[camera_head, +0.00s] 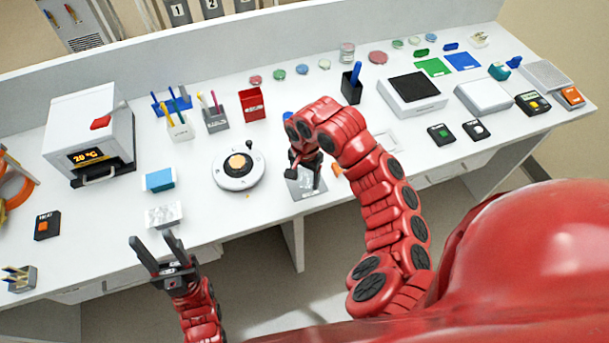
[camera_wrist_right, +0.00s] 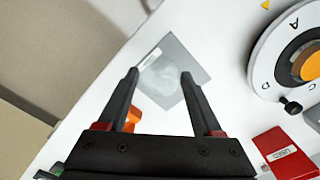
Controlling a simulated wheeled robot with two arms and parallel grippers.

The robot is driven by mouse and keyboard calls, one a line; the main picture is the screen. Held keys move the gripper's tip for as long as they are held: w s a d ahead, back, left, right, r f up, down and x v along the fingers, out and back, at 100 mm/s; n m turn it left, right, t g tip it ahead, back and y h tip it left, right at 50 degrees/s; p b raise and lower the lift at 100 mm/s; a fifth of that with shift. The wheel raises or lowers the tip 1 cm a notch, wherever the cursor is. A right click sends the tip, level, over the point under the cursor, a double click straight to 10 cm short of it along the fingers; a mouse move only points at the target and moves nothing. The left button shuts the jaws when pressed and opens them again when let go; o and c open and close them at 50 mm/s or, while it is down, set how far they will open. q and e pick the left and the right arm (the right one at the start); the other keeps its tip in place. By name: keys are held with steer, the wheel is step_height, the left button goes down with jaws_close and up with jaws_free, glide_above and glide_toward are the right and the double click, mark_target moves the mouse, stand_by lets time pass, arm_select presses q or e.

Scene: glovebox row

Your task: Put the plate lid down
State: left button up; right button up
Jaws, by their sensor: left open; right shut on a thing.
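My right gripper (camera_head: 305,168) is above the table near its front edge, fingers pointing down. In the right wrist view its fingertips (camera_wrist_right: 159,76) stand apart on either side of a faint, clear, whitish round piece, which looks like the plate lid (camera_wrist_right: 160,84). Behind the lid is a grey square pad (camera_wrist_right: 194,62) with a small white label, also in the head view (camera_head: 300,190). I cannot tell whether the lid touches the pad. My left gripper (camera_head: 153,239) is open and empty, in front of the table's front edge.
A round white dial device (camera_head: 238,180) with an orange centre stands left of the pad. A red box (camera_head: 253,105) is behind. An orange item (camera_wrist_right: 135,115) lies close to the pad. A blue-and-white box (camera_head: 158,180) and pale tile (camera_head: 163,215) are at the left front.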

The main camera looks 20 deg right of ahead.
mark_target(304, 174)
steer(key=shift+w+d+f, duration=0.1)
steer(key=shift+w+d, duration=0.05)
steer(key=shift+w, duration=0.6)
steer(key=shift+w+d+f, duration=0.1)
steer(key=shift+w+d, duration=0.05)
steer(key=shift+w, duration=0.6)
step_height(304, 174, down, 3)
steer(key=shift+s+r+p, duration=0.1)
steer(key=shift+r+p, duration=0.05)
steer(key=shift+p, duration=0.95)
steer(key=shift+d+f, duration=0.1)
steer(key=shift+f, duration=0.3)
steer(key=shift+f, duration=0.1)
steer(key=o, duration=1.3)
